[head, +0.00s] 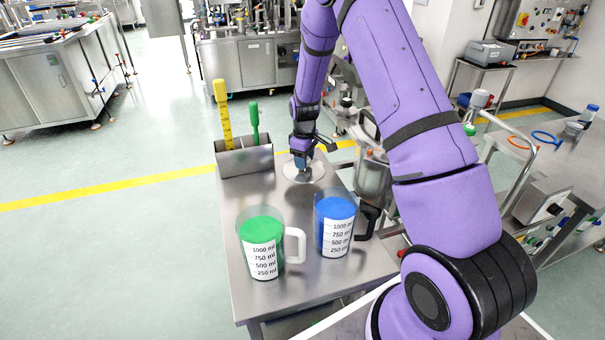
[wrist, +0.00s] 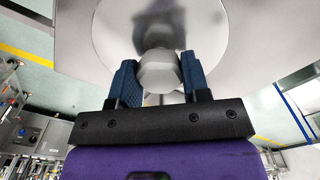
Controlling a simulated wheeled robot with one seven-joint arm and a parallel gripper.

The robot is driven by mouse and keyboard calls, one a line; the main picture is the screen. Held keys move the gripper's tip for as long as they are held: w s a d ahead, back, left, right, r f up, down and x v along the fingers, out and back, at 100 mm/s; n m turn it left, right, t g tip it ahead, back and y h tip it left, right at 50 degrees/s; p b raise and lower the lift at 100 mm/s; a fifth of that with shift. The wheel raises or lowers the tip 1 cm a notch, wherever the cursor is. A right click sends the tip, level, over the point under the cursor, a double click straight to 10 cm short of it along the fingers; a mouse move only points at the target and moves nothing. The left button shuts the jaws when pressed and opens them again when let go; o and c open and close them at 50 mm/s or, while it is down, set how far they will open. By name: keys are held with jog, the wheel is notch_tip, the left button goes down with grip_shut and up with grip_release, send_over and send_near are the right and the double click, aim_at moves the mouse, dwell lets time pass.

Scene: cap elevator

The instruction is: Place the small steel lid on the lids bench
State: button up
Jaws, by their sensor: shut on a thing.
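The small steel lid (head: 303,174) is a round, shiny disc at the far end of the steel bench (head: 262,203) in the head view. In the wrist view the lid (wrist: 112,35) fills the top middle, with a pale faceted knob (wrist: 158,72) at its centre. My gripper (wrist: 157,80) is shut on this knob, one blue finger on each side. In the head view my gripper (head: 302,160) reaches down onto the lid from above. I cannot tell whether the lid rests on the bench top or hangs just above it.
A jug with green contents (head: 262,243) and a jug with blue contents (head: 335,226) stand on the near part of the bench. A steel holder (head: 245,160) with a yellow and a green handled tool stands left of the lid. A steel pot (head: 373,180) is right of the bench.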

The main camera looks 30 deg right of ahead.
jog(key=shift+f, duration=2.05)
jog(key=shift+f, duration=0.1)
jog(key=o, duration=1.1)
